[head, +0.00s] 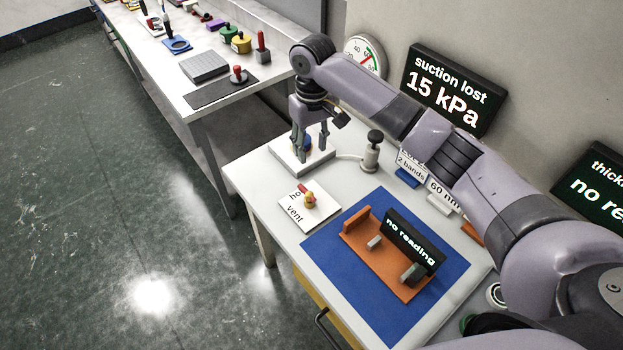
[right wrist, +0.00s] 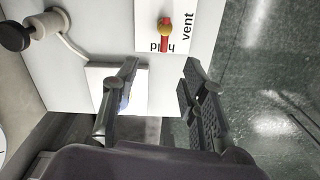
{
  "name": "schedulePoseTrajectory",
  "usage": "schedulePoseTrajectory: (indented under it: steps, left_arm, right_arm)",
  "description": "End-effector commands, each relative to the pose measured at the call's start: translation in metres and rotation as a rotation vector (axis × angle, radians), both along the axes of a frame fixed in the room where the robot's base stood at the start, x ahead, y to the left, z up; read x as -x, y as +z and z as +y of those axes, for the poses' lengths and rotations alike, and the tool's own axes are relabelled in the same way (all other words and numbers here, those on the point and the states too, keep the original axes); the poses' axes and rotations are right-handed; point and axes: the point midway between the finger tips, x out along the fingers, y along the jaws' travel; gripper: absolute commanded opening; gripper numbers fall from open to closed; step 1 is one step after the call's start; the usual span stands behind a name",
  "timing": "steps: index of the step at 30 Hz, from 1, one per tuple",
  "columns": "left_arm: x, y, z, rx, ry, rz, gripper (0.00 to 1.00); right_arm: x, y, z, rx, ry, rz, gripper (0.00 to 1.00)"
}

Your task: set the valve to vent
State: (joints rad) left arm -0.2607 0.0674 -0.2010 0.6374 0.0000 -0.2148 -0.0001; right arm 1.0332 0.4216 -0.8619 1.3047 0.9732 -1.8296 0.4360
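The valve (head: 309,201) has a brass hub and a red handle and sits on a white plate (head: 292,215) near the table's left edge. The plate reads "vent" and a partly covered "hold"; the red handle lies toward "hold". The valve also shows in the right wrist view (right wrist: 165,30). My right gripper (head: 303,150) points down over a white block (head: 322,163), behind the valve plate. Its fingers are apart in the right wrist view (right wrist: 160,68), and a blue thing (right wrist: 124,103) shows partly behind one finger. My left gripper is not in view.
A wall display (head: 448,92) reads "suction lost 15 kPa", beside a round gauge (head: 363,52). A black-knobbed post (head: 371,152) stands right of the block. A blue mat (head: 345,290) carries an orange fixture (head: 365,250) reading "no reading". Another bench (head: 220,95) stands at the back left.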

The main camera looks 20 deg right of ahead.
Motion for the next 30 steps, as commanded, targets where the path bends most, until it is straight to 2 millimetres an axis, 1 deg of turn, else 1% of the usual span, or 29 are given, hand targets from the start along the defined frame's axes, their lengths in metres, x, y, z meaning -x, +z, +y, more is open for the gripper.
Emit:
schedulePoseTrajectory:
  steps: [2, 5, 6, 9, 10, 11, 13, 14, 18, 21, 25, 30]
  left_arm:
    - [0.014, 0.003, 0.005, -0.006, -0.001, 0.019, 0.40]
    - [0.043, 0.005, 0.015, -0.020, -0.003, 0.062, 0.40]
    - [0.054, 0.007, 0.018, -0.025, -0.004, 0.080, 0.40]
    - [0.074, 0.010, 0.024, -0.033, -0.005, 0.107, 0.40]
    - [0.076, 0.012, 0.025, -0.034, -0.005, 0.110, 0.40]
    - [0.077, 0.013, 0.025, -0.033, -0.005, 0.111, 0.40]
    - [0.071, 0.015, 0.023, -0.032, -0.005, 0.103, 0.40]
    - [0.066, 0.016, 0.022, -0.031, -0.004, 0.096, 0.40]
    - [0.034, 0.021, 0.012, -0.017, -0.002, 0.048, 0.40]
    - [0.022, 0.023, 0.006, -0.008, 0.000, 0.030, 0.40]
    - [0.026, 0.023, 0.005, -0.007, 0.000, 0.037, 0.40]
    - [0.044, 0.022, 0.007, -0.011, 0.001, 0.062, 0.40]
  right_arm:
    - [0.002, -0.011, 0.001, 0.001, 0.001, 0.005, 0.40]
    - [0.002, -0.030, 0.001, 0.000, 0.001, 0.007, 0.40]
    - [0.002, -0.038, 0.001, 0.001, 0.000, 0.007, 0.40]
    - [0.003, -0.061, 0.001, 0.002, 0.000, 0.006, 0.40]
    - [0.002, -0.067, 0.002, 0.001, 0.001, 0.006, 0.40]
    - [0.003, -0.074, 0.002, 0.001, 0.000, 0.006, 0.40]
    - [0.003, -0.090, 0.003, 0.001, 0.000, 0.006, 0.40]
    - [0.003, -0.096, 0.003, 0.000, 0.001, 0.006, 0.40]
    - [0.003, -0.126, 0.004, 0.000, 0.000, 0.004, 0.40]
    - [0.003, -0.143, 0.004, 0.001, 0.002, 0.003, 0.40]
    - [0.002, -0.158, 0.005, -0.001, 0.002, 0.001, 0.40]
    - [0.002, -0.166, 0.004, 0.000, 0.003, 0.000, 0.40]
